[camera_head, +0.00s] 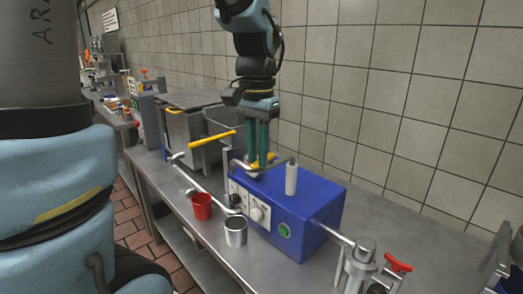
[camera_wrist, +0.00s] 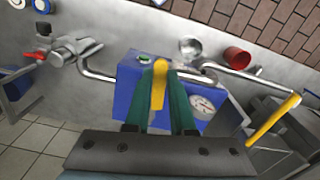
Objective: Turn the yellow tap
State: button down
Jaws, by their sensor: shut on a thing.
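The yellow tap handle (camera_head: 262,162) sits over the top of a blue box (camera_head: 325,193), beside bent metal pipes. In the wrist view the handle (camera_wrist: 158,84) lies between the two green fingers of my gripper (camera_wrist: 160,78). My gripper (camera_head: 259,155) points straight down from above and is shut on the handle, with the fingers hiding part of it. A second, longer yellow handle (camera_head: 212,138) is to the left of my gripper, and it also shows at the right in the wrist view (camera_wrist: 273,120); nothing touches it.
A red cup (camera_head: 202,206) and a metal cup (camera_head: 236,231) stand on the steel counter (camera_head: 200,234) in front of the box. A red-handled valve (camera_head: 398,264) is at the lower right. A tiled wall (camera_head: 350,90) rises close behind.

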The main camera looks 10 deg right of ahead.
aim_at(256, 162)
jog(key=shift+w+a+m, duration=0.1)
jog(key=shift+w+m, duration=0.1)
jog(key=shift+m, duration=0.3)
jog(key=c, duration=0.8)
grip_release()
jog(key=shift+o, duration=0.2)
notch_tip(256, 162, up, 11)
jog(key=shift+b, duration=0.45)
jog(key=shift+f, duration=0.1)
